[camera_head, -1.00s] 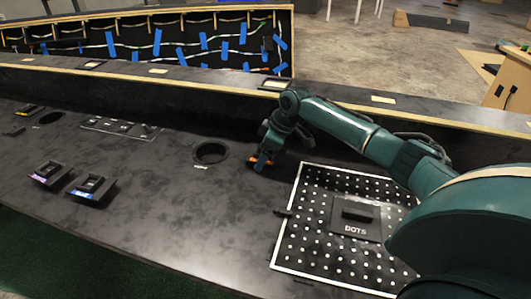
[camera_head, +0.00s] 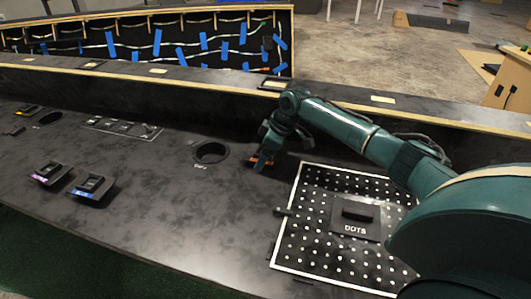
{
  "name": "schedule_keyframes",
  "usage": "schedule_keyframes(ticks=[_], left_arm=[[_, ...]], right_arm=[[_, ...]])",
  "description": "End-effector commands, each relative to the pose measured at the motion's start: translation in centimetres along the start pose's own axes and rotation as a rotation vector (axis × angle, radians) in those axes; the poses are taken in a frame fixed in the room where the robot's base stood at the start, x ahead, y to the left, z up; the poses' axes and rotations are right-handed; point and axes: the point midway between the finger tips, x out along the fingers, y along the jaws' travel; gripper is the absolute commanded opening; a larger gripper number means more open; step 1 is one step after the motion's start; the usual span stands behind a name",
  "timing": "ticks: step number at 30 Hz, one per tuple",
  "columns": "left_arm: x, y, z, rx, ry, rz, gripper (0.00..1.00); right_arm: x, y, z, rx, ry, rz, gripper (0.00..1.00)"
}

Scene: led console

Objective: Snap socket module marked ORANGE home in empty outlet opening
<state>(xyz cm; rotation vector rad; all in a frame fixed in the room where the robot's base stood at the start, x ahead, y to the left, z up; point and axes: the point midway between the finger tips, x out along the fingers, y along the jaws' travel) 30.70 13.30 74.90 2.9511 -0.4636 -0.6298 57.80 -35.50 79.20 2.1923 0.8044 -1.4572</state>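My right gripper (camera_head: 264,156) reaches down to the console top, in the middle of the head view. A small dark module with an orange mark (camera_head: 257,161), the ORANGE socket module, is right at its fingertips. The arm hides much of the module, and I cannot tell whether the fingers are closed on it or whether it touches the surface. A round, dark outlet opening (camera_head: 210,152) with a small label below it lies just left of the gripper. A second round opening (camera_head: 48,118) is at the far left. My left gripper is not in view.
Modules marked purple (camera_head: 48,174) and blue (camera_head: 92,187) sit at the left. Another module (camera_head: 28,110) is at the far left edge, near a small switch panel (camera_head: 122,127). A white-dotted panel (camera_head: 312,252) lies right of the gripper. The front middle is clear.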

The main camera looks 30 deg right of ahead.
Motion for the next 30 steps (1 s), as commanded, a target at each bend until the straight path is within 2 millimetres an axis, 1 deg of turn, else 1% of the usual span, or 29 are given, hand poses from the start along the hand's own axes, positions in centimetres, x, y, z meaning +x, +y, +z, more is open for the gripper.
schedule_keyframes(ticks=[2, 3, 11, 12, 23, 26, 29, 30], left_arm=[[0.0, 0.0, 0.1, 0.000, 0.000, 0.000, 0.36], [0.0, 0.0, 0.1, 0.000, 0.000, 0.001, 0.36], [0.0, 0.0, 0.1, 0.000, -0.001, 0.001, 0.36], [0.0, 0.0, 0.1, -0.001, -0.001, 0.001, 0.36], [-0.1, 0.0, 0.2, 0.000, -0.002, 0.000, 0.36], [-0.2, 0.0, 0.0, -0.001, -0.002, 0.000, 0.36], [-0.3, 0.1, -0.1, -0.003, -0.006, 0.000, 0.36], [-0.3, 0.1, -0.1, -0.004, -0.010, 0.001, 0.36]], right_arm=[[0.4, -0.1, 0.2, 0.000, -0.007, -0.003, 0.46], [0.4, -0.1, 0.2, 0.000, -0.007, -0.003, 0.75], [0.5, -0.3, 0.3, -0.001, -0.011, -0.009, 0.96], [0.6, -0.4, 0.3, -0.001, -0.011, -0.010, 0.98], [0.7, -0.7, 0.3, -0.004, -0.013, -0.017, 0.98], [-0.1, -0.6, 0.3, -0.004, -0.011, -0.016, 0.98], [-1.9, -0.4, 0.2, -0.004, -0.007, -0.010, 0.98], [-2.8, -0.3, 0.2, -0.003, -0.008, -0.007, 0.98]])
